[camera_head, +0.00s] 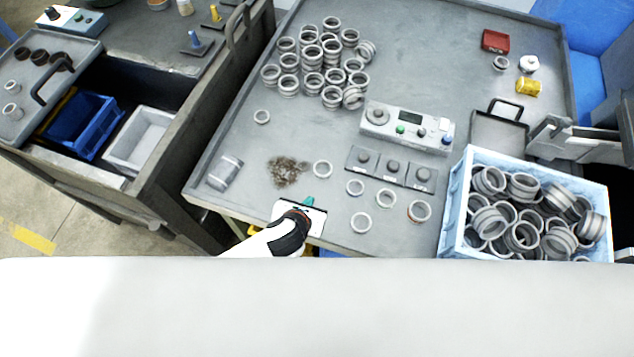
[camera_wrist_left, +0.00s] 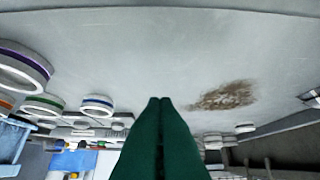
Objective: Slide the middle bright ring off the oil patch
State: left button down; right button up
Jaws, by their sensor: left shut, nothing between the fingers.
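The oil patch (camera_head: 287,170) is a brown, grainy stain on the grey table; it also shows in the left wrist view (camera_wrist_left: 225,96). A bright ring (camera_head: 322,163) lies flat just right of the patch, apart from it. More bright rings lie further right: one ring (camera_head: 355,181), another ring (camera_head: 386,192) and a nearer ring (camera_head: 361,215). My left gripper (camera_head: 309,201) is near the table's front edge, in front of the patch. Its green fingers (camera_wrist_left: 160,100) are shut and empty; they hide part of the table behind them. My right gripper is not in view.
A brown-banded ring (camera_head: 419,203) lies left of a blue crate (camera_head: 452,207) full of rings. A control box (camera_head: 408,128) stands behind the loose rings. Stacked rings (camera_head: 313,67) fill the back. A grey cylinder (camera_head: 226,172) lies left of the patch.

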aim_at(320, 178)
pick_arm(q)
jog(key=x, duration=0.4)
jog(key=shift+w+d, duration=0.2)
jog(key=shift+w, duration=0.4)
jog(key=shift+w+d, duration=0.25)
jog(key=shift+w, duration=0.4)
jog(key=shift+w+d+f, duration=0.1)
jog(key=shift+w+d, duration=0.1)
jog(key=shift+w, duration=0.55)
jog(key=shift+w+d, duration=0.1)
jog(key=shift+w, duration=0.25)
jog(key=w+d, duration=0.1)
jog(key=w, duration=0.2)
jog(key=w+d+b, duration=0.1)
jog(key=w, duration=0.3)
jog(key=w+d, duration=0.1)
jog(key=w, duration=0.2)
jog(key=shift+w+d+f+b, duration=0.1)
jog(key=shift+w+b, duration=0.15)
jog(key=shift+b, duration=0.1)
jog(key=shift+w+d, duration=0.1)
jog(key=shift+w, duration=0.3)
